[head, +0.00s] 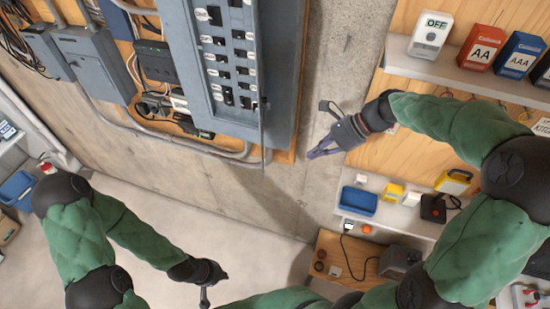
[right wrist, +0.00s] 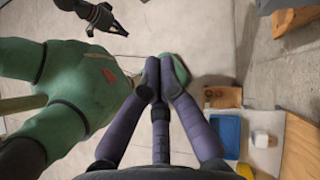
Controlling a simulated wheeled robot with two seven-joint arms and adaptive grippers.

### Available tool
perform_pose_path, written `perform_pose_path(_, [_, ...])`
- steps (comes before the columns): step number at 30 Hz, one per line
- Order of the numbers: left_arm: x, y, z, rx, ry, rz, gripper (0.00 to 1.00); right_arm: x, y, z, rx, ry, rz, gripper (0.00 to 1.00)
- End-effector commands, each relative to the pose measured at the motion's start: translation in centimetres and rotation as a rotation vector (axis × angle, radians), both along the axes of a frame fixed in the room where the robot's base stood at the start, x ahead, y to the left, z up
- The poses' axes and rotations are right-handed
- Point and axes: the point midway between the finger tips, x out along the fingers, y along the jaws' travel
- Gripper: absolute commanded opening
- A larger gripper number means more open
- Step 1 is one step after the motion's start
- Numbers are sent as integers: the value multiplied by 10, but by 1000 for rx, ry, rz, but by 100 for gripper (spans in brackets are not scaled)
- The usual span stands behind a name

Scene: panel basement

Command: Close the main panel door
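The main grey electrical panel (head: 232,118) is on the wall at the top middle of the head view, its labelled breakers exposed. Its door (head: 282,80) appears to stand open, seen steeply as a darker grey face right of the breakers. My right gripper (head: 312,155) is lower right of the door, apart from it, fingers pointing left. In the right wrist view its fingers (right wrist: 160,82) converge with tips together, and nothing shows held. My left gripper (head: 205,298) hangs low, far from the panel; it also shows in the right wrist view (right wrist: 115,27), too small to judge.
Smaller grey boxes (head: 92,62) and conduits are left of the panel. A shelf (head: 435,66) with OFF, AA and AAA boxes is at the upper right. A lower shelf (head: 392,214) holds a blue tray (head: 358,201). Bare wall lies below the panel.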

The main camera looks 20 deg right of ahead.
Motion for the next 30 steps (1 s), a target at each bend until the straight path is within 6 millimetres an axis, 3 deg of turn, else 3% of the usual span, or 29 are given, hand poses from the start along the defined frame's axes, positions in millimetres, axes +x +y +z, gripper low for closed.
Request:
perform_pose_path(5, [0,0,2,0,1,0,0,0,6,0,11,8,-5,0])
perform_pose_path(21, [0,0,12,0,0,0,0,15,71,-67,9,9,-2,0])
perform_pose_path(30, [0,0,21,0,0,0,0,23,104,-65,7,5,-2,0])
